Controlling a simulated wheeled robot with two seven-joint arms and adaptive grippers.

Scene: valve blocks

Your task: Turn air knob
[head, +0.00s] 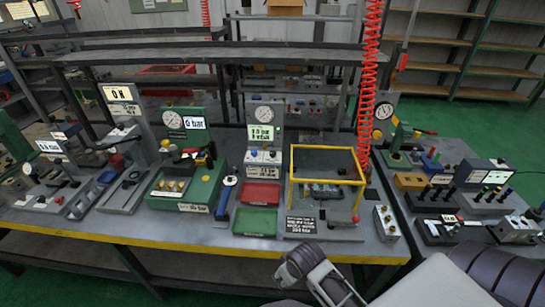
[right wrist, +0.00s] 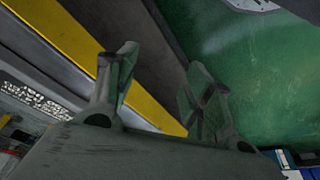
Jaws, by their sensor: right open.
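The label of the air knob is too small to read, so I cannot tell which knob it is. A grey panel (head: 264,115) with a round gauge and a lit display stands mid-bench, with small knobs on a white box (head: 263,157) below it. A green unit (head: 186,170) with a gauge, display and yellow knobs stands to its left. A small grey block (head: 386,223) with knobs sits at the front right corner. My right gripper (right wrist: 163,88) is open and empty in the right wrist view, near the yellow bench edge. My left gripper is not in view.
A yellow frame (head: 328,149) stands on the bench, with a red tray (head: 255,221) to its left. A red coiled hose (head: 370,85) hangs behind. A second bench (head: 455,205) with more valve blocks stands at right. Green floor (head: 510,85) shows beyond.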

